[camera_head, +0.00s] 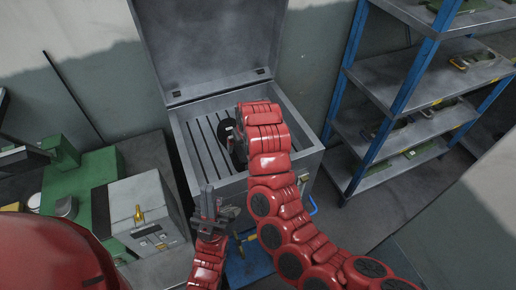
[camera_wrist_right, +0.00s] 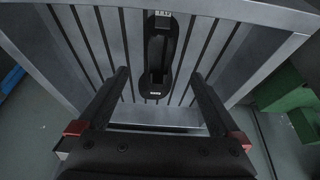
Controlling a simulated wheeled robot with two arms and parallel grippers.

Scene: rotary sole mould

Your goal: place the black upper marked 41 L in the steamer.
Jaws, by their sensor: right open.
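The steamer (camera_head: 177,128) is a grey metal box with its lid standing open and a slatted grate inside. A black upper (camera_head: 226,131) lies on the grate, partly hidden by my right arm; it also shows in the right wrist view (camera_wrist_right: 156,82). It lies along the slats with small pale labels at both ends, too small to read surely. My right gripper (camera_wrist_right: 160,73) is open and empty, its fingers apart on either side of the upper in that view. My left gripper (camera_head: 208,203) points up in front of the steamer; its jaw opening is unclear.
The raised lid (camera_head: 210,45) stands behind the steamer. A blue and grey shelf rack (camera_head: 395,75) with several dark green items stands at right. At left is a bench with a grey box (camera_head: 145,205) and a green machine (camera_head: 70,185). Floor shows between steamer and rack.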

